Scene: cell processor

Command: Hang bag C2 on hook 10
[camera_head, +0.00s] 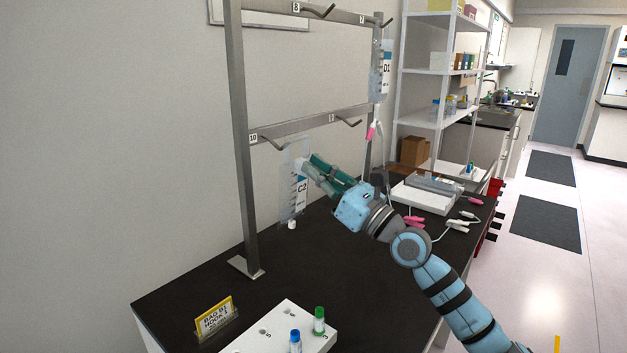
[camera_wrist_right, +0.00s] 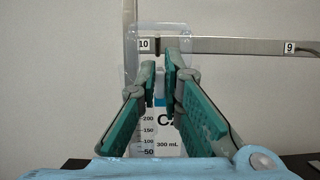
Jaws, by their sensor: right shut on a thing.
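Bag C2 (camera_head: 291,205) is a clear bag with a white and blue label, hanging upright below hook 10 (camera_head: 271,142) on the lower bar of the metal rack. My right gripper (camera_head: 305,167) is shut on the upper part of the bag. In the right wrist view the bag (camera_wrist_right: 160,138) shows behind and between the green fingers (camera_wrist_right: 160,72), and its clear top overlaps the bar near the label 10 (camera_wrist_right: 144,44). I cannot tell whether the bag's top opening is around the hook or in front of it. My left gripper is out of view.
Bag D1 (camera_head: 386,75) hangs on the rack's right side. A sign (camera_head: 214,317) and a white tube block (camera_head: 290,320) stand at the bench's front. A white device (camera_head: 433,197) with pink-ended tubes lies right. The black bench (camera_head: 310,265) is clear in the middle.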

